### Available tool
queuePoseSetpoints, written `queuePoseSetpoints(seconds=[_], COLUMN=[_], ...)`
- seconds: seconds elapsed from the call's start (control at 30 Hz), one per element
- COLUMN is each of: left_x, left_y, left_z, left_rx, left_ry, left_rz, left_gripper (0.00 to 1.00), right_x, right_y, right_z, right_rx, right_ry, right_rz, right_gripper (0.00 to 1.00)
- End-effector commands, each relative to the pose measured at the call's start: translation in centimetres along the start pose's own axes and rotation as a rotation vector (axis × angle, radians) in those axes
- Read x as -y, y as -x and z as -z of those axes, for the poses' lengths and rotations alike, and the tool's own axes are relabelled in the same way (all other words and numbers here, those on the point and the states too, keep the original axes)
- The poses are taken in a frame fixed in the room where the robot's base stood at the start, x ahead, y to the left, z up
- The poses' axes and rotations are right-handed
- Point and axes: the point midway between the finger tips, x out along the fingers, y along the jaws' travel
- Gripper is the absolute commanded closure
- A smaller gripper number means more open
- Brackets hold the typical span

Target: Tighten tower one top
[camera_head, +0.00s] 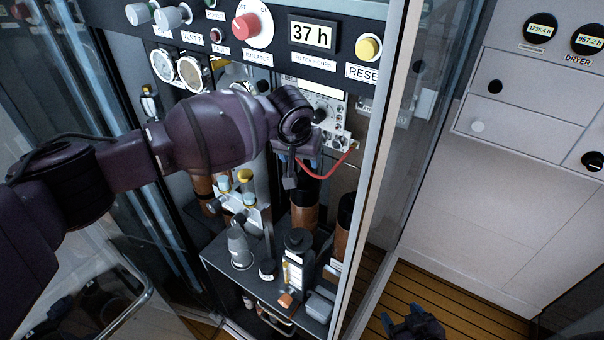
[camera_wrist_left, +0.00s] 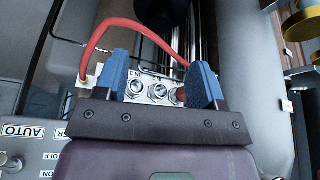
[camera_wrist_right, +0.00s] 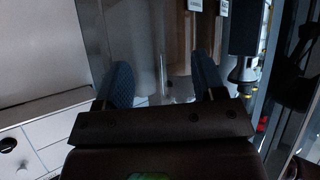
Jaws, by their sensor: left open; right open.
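I cannot tell which is tower one. My left gripper (camera_head: 301,172) reaches in above the centre cylinder and hides part of its top. In the left wrist view, its open blue fingers (camera_wrist_left: 160,72) straddle a metal block with hex fittings (camera_wrist_left: 160,90). A red tube (camera_wrist_left: 130,25) arcs over to a fitting beside the right finger. My right gripper (camera_head: 403,318) is open and empty, low outside the cabinet.
The control panel (camera_head: 275,45) with knobs and a "37 h" display spans the cabinet top. The glass door frame (camera_head: 385,130) stands right of the opening. Bottles, including a grey one (camera_head: 240,250), fill the shelf.

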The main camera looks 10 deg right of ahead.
Motion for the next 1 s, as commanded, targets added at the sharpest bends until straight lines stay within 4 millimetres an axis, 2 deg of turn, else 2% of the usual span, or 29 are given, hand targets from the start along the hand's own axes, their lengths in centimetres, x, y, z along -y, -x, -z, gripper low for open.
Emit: queuePoseSetpoints(seconds=[0.03,0.3,0.5,0.67,0.97,1.0], left_x=[0.0,0.0,0.0,0.0,0.0,0.0], left_y=[-1.0,-5.8,-8.0,-8.7,-8.8,-8.8], left_z=[-0.1,-0.2,-0.1,-0.1,-0.1,-0.1], left_rx=[0.003,0.003,0.002,0.001,0.000,0.000], left_ry=[0.000,0.001,0.001,0.000,0.000,0.000], left_rz=[0.001,0.001,0.000,0.001,0.000,0.000], left_gripper=[0.37,0.37,0.37,0.37,0.37,0.43], right_x=[0.0,0.1,0.2,0.3,0.3,0.3], right_y=[0.0,-0.3,-0.7,-1.0,-1.2,-1.2], right_z=[-0.5,-2.5,-3.1,-2.9,-2.1,-2.1], right_rx=[0.006,0.032,0.037,0.030,0.014,0.013], right_ry=[-0.001,-0.002,-0.002,-0.002,-0.001,-0.001], right_rz=[0.000,-0.001,0.001,0.002,0.003,0.003], right_gripper=[0.37,0.37,0.37,0.37,0.37,0.37])
